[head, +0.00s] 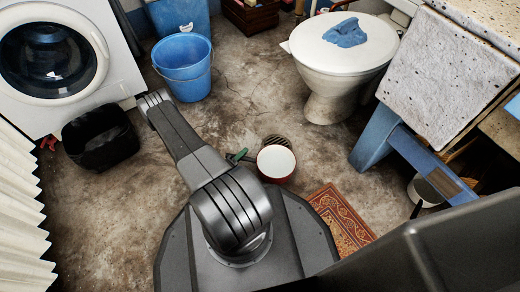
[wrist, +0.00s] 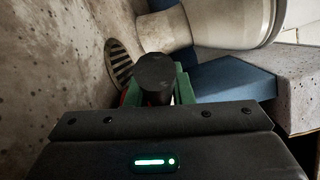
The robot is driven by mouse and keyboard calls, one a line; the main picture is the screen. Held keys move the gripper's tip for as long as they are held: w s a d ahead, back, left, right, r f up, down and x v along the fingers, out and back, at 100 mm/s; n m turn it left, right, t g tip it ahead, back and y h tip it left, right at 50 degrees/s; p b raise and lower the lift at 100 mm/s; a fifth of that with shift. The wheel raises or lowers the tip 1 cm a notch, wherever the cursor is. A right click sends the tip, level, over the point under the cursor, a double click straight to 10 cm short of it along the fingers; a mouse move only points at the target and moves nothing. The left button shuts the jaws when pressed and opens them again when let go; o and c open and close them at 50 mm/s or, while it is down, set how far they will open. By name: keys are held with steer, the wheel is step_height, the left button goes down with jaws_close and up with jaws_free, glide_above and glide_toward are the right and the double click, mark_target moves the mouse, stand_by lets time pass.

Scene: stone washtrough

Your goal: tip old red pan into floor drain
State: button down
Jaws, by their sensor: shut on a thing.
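The old red pan (head: 276,161), white inside with a red outer wall, is in the middle of the head view, its opening facing up toward the camera. I cannot tell how far it is tilted. My gripper (head: 239,156), with green fingers, is at its left side and shut on its dark handle (wrist: 155,72), whose end shows between the fingers in the wrist view. The round slotted floor drain (wrist: 121,62) lies beyond the handle there. In the head view the drain (head: 278,140) shows just behind the pan, its near part hidden by it.
A white toilet (head: 328,75) with a blue cloth (head: 345,33) on its lid stands behind to the right. A blue bucket (head: 183,68) and a black tub (head: 100,137) stand left. A patterned rug (head: 342,220) lies to the front right. The concrete floor around the drain is mostly clear.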

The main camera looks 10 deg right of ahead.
steer(key=shift+w+d+r+n+g+y+p, duration=0.15)
steer(key=shift+w+r+n+g+y+p, duration=0.15)
steer(key=shift+r+n+g+y+p, duration=0.25)
steer(key=shift+r, duration=0.1)
steer(key=shift+w+d+r+n+g+y+p, duration=0.25)
steer(key=shift+w+r+g+y+p, duration=0.35)
steer(key=shift+p, duration=0.25)
steer(key=shift+f, duration=0.1)
stand_by(0.3)
